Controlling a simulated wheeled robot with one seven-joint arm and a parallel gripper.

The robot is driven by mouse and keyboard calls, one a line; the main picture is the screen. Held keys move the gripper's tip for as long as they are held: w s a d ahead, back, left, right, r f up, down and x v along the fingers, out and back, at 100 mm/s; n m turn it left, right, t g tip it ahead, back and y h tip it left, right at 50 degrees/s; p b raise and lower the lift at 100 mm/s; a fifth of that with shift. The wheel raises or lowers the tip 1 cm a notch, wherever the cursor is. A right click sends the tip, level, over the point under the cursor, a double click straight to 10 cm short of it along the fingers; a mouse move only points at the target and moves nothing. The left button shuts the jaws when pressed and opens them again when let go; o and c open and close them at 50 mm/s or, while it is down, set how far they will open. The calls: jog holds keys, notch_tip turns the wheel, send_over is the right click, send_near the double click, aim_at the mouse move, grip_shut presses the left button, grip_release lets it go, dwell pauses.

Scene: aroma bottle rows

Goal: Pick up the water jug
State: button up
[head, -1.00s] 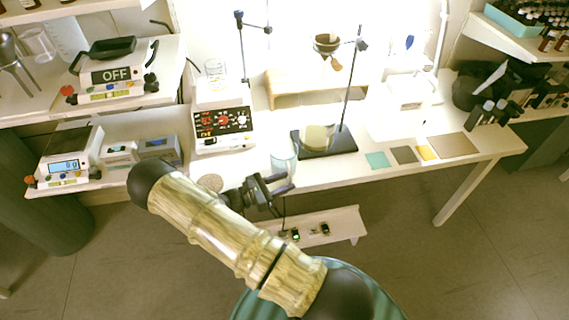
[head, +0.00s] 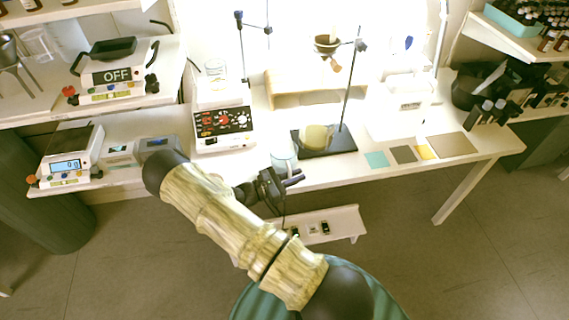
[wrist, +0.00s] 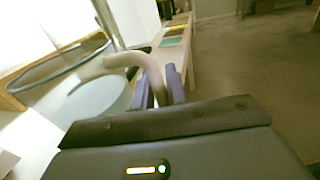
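The water jug (head: 284,158) is a pale, translucent blue vessel near the front edge of the white table, left of the black stand base. In the wrist view the jug (wrist: 98,98) fills the left side, with its round rim and curved handle (wrist: 128,60) large in view. My gripper (head: 292,178) is at the jug's front side. In the wrist view my gripper's two purple fingers (wrist: 160,88) stand on both sides of the handle, which fills the narrow gap between them. I cannot tell whether the jug's base touches the table.
A white hotplate (head: 222,125) with a beaker on it stands left of the jug. A black stand base (head: 335,140) holding a beaker is close on the right, with a tall rod. A low white shelf (head: 345,222) is below the table. The floor at right is clear.

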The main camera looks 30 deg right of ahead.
grip_shut()
jog(key=shift+r, duration=0.15)
notch_tip(320, 180, up, 10)
dwell(0.4)
dwell(0.5)
